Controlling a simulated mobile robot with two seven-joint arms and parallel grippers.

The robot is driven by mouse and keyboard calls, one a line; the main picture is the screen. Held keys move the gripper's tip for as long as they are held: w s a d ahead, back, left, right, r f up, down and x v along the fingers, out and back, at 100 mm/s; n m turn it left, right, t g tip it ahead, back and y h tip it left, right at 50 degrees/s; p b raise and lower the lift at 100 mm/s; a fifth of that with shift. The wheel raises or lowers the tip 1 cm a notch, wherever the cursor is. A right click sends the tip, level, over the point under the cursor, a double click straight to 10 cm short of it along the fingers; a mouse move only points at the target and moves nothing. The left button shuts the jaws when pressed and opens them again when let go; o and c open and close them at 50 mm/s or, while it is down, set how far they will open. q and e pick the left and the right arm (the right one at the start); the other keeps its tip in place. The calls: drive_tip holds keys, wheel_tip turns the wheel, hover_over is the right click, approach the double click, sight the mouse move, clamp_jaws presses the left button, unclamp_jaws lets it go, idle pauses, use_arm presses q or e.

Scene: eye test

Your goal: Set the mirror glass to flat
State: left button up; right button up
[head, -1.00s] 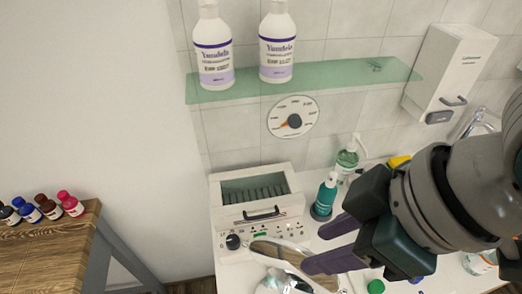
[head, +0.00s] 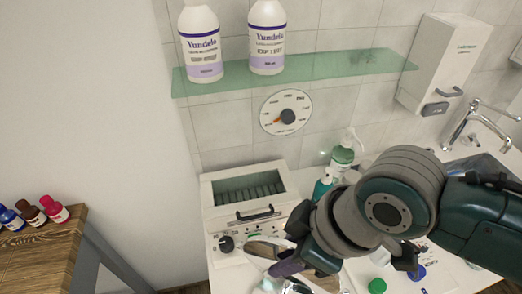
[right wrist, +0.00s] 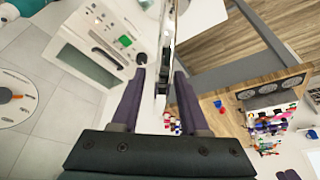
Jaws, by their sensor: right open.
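The mirror glass (head: 262,249) shows in the head view at the counter's front, in front of the white cabinet. My right gripper and arm hide part of it. In the right wrist view the mirror (right wrist: 164,60) is seen nearly edge-on, as a narrow upright strip between my two purple fingers. My right gripper (head: 283,264) is open around the mirror, with a gap visible beside each finger (right wrist: 160,82). Whether either finger touches the glass I cannot tell. The mirror's stand is mostly hidden. My left gripper is not in view.
A white cabinet (head: 222,222) with a handle and knob stands just behind. A teal pump bottle (head: 323,187) is close to my right arm. A glass shelf (head: 330,66) with two bottles hangs above. A wooden table (head: 40,250) with small bottles stands left.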

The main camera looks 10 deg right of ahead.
clamp_jaws()
idle(0.4)
idle(1.1)
